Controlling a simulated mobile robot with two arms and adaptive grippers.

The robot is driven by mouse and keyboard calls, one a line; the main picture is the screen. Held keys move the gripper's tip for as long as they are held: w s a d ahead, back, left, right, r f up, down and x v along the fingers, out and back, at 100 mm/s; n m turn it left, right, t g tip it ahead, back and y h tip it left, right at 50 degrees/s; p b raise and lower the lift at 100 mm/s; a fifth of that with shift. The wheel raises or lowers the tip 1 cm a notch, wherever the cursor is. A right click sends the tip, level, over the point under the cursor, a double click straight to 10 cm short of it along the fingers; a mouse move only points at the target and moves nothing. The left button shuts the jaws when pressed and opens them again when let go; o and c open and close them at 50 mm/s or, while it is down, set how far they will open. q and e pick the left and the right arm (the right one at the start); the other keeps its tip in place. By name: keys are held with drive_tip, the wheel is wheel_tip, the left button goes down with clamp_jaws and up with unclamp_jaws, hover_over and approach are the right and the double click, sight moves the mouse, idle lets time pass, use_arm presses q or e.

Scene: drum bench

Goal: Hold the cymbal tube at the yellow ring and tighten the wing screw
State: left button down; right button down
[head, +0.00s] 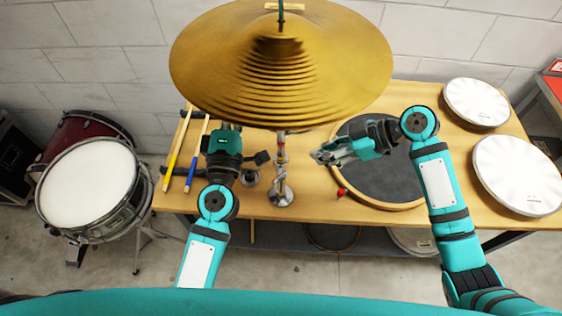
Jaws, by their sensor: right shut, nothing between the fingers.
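The gold cymbal (270,75) sits high on its stand and fills the top middle of the head view. Below it the upright cymbal tube (281,178) runs down to a round metal base on the bench. Small red and yellow marks show on the tube; the yellow ring and the wing screw are too small to make out surely. My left gripper (262,158) is just left of the tube, partly under the cymbal; its finger opening and any contact are unclear. My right gripper (318,155) is shut and empty, right of the tube and apart from it, pointing left.
The wooden bench (320,200) carries a dark round pad (385,175) under my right arm and two white drumheads (518,175) at right. Drumsticks (175,155) lie at left. A small red knob (341,192) is by the pad. A drum (88,190) stands on the floor left.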

sight(282, 164)
drive_tip(key=shift+n+g+y, duration=0.3)
drive_tip(key=shift+n+g, duration=0.1)
drive_tip(key=shift+n, duration=0.4)
drive_tip(key=a+f, duration=0.1)
drive_tip(key=a, duration=0.2)
drive_tip(key=a+f, duration=0.1)
drive_tip(key=a, duration=0.2)
drive_tip(key=s+a+f, duration=0.1)
drive_tip(key=a, duration=0.2)
drive_tip(key=shift+a+f, duration=0.3)
drive_tip(key=shift+f, duration=0.1)
drive_tip(key=shift+d, duration=0.1)
drive_tip(key=d+f+y, duration=0.4)
drive_tip(key=f+y, duration=0.3)
drive_tip(key=y, duration=0.2)
idle(0.6)
drive_tip(key=shift+f, duration=0.25)
idle(0.5)
